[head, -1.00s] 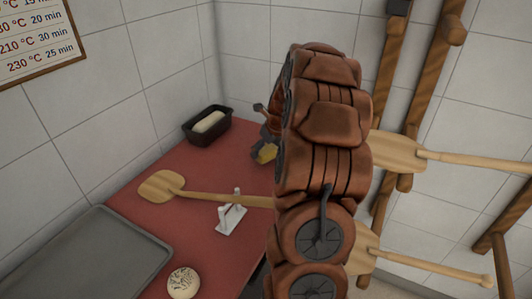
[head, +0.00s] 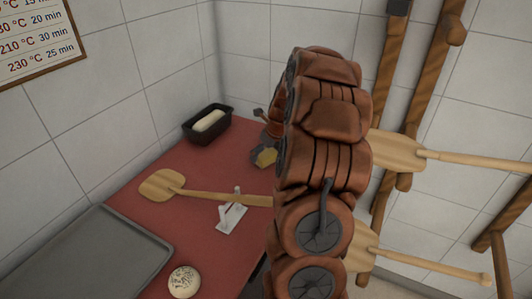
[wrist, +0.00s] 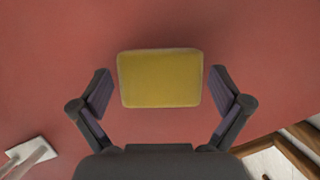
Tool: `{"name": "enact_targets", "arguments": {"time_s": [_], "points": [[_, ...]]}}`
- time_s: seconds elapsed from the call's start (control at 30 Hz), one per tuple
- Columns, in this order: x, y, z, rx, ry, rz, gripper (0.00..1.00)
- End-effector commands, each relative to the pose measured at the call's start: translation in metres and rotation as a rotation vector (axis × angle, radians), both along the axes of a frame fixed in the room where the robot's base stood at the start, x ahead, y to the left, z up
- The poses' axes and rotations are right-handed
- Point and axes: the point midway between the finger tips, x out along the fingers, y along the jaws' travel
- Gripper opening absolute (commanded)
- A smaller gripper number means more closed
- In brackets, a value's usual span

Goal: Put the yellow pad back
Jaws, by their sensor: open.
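The yellow pad (wrist: 160,79) lies on the red tabletop in the wrist view, a rounded rectangle with a paler rim. The fingers hold nothing. In the head view most of my gripper is hidden behind my arm.
On the red table (head: 195,215) are a black loaf tin (head: 190,132) with dough, a wooden peel (head: 160,186) on a white stand (head: 232,215), a grey tray (head: 85,262) and a round loaf (head: 184,281). More peels (head: 395,152) hang on a rack at the right.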

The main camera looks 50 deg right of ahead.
Motion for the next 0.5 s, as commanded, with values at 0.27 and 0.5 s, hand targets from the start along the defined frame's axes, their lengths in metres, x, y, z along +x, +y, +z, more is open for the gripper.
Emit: {"name": "enact_targets", "arguments": {"time_s": [0.27,0.5], "points": [[-0.012,-0.001,0.03,-0.006,-0.004,-0.003,1.0],[-0.029,0.002,0.07,-0.004,-0.002,-0.002,1.0]]}}
